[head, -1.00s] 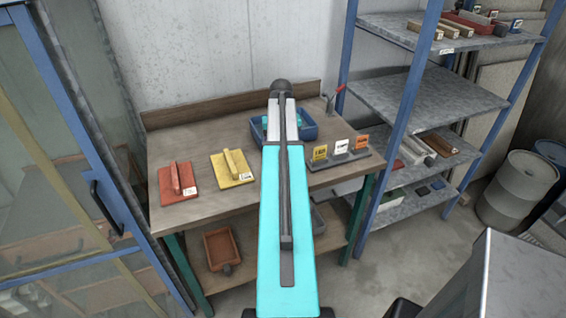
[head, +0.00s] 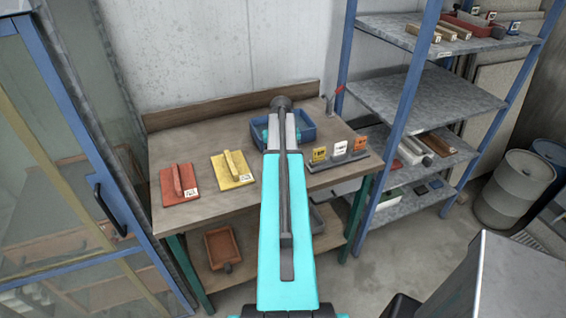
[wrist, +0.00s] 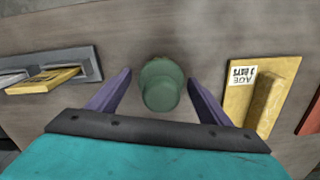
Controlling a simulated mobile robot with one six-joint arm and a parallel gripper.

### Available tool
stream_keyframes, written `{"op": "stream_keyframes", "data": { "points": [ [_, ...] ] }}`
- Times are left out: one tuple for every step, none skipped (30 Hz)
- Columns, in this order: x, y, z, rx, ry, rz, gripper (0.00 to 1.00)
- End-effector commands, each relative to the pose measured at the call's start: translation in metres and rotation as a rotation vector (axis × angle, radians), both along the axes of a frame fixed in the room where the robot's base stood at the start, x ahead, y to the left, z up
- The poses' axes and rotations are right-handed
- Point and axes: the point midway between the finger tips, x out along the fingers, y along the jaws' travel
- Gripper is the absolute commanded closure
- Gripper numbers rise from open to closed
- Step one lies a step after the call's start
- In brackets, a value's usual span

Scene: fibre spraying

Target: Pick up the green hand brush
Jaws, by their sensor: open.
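In the wrist view a green rounded thing (wrist: 161,84), seen end-on, stands out against the brown bench top; it looks like the green hand brush, but its full shape does not show. My gripper (wrist: 160,76) is open, with one purple finger on each side of it. A gap shows between the green thing and each finger. In the head view my own arm covers this spot, so neither the brush nor my fingers can be made out there.
The wooden bench (head: 215,215) holds a red float (head: 180,184), a yellow float (head: 232,168), a blue tray (head: 308,131) and a grey rack (head: 341,155) with small cards. A blue-posted shelf unit (head: 420,95) stands right. The bench's front left is clear.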

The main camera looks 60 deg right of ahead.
Motion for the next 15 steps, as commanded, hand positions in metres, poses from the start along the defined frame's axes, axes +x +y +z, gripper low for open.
{"op": "stream_keyframes", "data": {
  "points": [
    [0.0001,0.0002,-0.0015,0.000,0.000,0.000,0.28],
    [0.0001,0.0002,-0.0024,0.000,0.000,0.000,0.28],
    [0.0003,0.0001,-0.0034,0.000,0.000,0.000,0.28],
    [0.0003,0.0001,-0.0039,-0.001,-0.001,0.000,0.28],
    [0.0004,0.0001,-0.0042,-0.001,-0.001,0.000,0.28],
    [0.0004,0.0001,-0.0044,-0.001,-0.001,0.001,0.28],
    [0.0005,0.0002,-0.0045,-0.001,-0.001,0.001,0.28],
    [0.0005,0.0002,-0.0044,-0.001,-0.001,0.001,0.28],
    [0.0006,0.0002,-0.0044,-0.001,-0.001,0.001,0.28],
    [0.0006,0.0002,-0.0044,-0.001,-0.001,0.001,0.28],
    [0.0006,0.0002,-0.0044,-0.001,-0.001,0.001,0.28],
    [0.0007,0.0003,-0.0044,-0.001,-0.001,0.001,0.28],
    [0.0007,0.0003,-0.0043,-0.001,-0.001,0.001,0.28],
    [0.0007,0.0003,-0.0043,-0.001,-0.001,0.001,0.28],
    [0.0007,0.0004,-0.0043,-0.001,-0.001,0.001,0.28]
  ]
}}
